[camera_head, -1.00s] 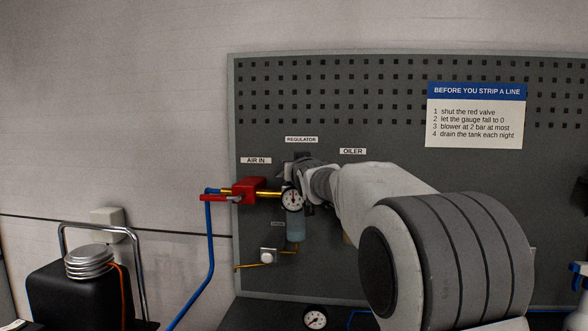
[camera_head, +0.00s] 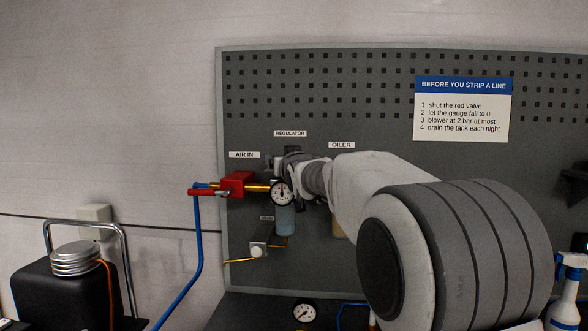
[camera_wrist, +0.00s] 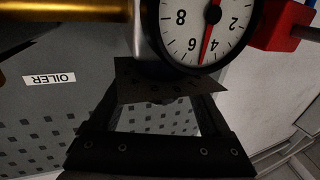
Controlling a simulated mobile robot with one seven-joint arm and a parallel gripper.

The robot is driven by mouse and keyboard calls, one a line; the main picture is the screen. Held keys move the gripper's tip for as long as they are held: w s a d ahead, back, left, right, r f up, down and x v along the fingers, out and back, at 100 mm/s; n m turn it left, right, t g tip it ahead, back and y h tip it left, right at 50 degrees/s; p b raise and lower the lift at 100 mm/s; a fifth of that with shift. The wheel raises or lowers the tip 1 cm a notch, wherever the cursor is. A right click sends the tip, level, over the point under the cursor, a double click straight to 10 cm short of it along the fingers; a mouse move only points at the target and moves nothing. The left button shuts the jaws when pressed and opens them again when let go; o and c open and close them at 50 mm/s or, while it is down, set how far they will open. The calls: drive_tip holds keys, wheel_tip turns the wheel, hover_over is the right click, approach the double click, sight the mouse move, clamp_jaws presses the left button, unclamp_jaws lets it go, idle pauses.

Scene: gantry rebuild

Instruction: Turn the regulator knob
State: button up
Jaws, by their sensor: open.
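The regulator stands under the REGULATOR label (camera_head: 290,133) on the grey pegboard. Its knob is mostly hidden behind my gripper (camera_head: 287,160) in the head view, and I cannot make it out clearly. The pressure gauge (camera_head: 282,193) is just below my gripper. In the wrist view the gauge (camera_wrist: 205,25) appears upside down, its red needle between 4 and 6. My gripper (camera_wrist: 170,85) is open there, its dark fingers reaching up beside a dark plate-like piece with faint marks. I cannot tell whether the fingers touch the knob.
A red valve (camera_head: 238,185) with a blue hose (camera_head: 198,250) is left of the gauge. A bowl (camera_head: 284,220) hangs below it. The OILER label (camera_head: 341,145) is to the right. A sign (camera_head: 462,108) hangs at upper right. A black tank (camera_head: 68,292) stands at lower left.

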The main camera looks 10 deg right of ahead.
drive_tip(key=s+b, duration=0.1)
drive_tip(key=s, duration=1.4)
drive_tip(key=shift+s+b, duration=0.2)
drive_tip(key=shift+b, duration=0.2)
drive_tip(key=shift+d, duration=0.1)
